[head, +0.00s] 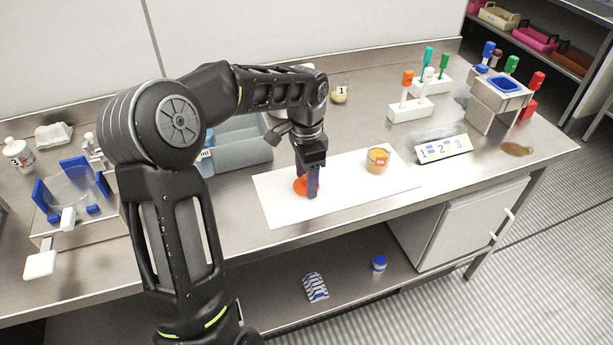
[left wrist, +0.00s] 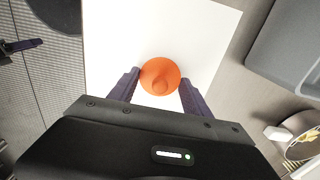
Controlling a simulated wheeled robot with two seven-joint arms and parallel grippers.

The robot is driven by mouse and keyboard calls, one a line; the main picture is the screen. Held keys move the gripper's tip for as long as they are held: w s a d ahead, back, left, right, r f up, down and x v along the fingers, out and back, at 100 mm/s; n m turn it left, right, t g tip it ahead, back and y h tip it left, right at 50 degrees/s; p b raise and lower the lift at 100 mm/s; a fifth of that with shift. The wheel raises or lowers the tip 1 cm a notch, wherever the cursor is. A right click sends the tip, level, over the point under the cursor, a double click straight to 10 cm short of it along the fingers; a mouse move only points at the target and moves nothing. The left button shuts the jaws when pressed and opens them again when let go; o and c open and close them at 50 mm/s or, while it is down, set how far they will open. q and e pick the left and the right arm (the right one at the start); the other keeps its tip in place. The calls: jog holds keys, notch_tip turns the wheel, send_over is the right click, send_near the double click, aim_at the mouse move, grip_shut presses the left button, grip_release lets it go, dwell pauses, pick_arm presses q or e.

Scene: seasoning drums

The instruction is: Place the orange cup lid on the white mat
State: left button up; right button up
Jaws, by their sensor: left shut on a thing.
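The orange cup lid (head: 299,187) is at the left part of the white mat (head: 345,185), low over it or touching it; I cannot tell which. My left gripper (head: 307,192) points down and is shut on the lid, its fingers partly hiding it. In the left wrist view the round lid (left wrist: 160,76) with its raised knob sits between the two dark fingers, with the mat (left wrist: 205,30) behind it. A cup with orange on it (head: 378,160) stands on the right part of the mat. My right gripper is not in view.
A grey bin (head: 240,143) is behind the mat. A numbered card holder (head: 443,149) and a white rack of colored tools (head: 410,108) stand to the right. A blue-and-white fixture (head: 75,195) is at the left. Mat space between lid and cup is clear.

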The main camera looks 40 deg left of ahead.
pick_arm(q)
jog(key=shift+f, duration=0.2)
jog(key=o, duration=1.3)
jog(key=shift+r, duration=0.2)
notch_tip(320, 180, up, 10)
jog(key=shift+f, duration=0.25)
jog(key=shift+r+p, duration=0.65)
jog(key=shift+r, duration=0.65)
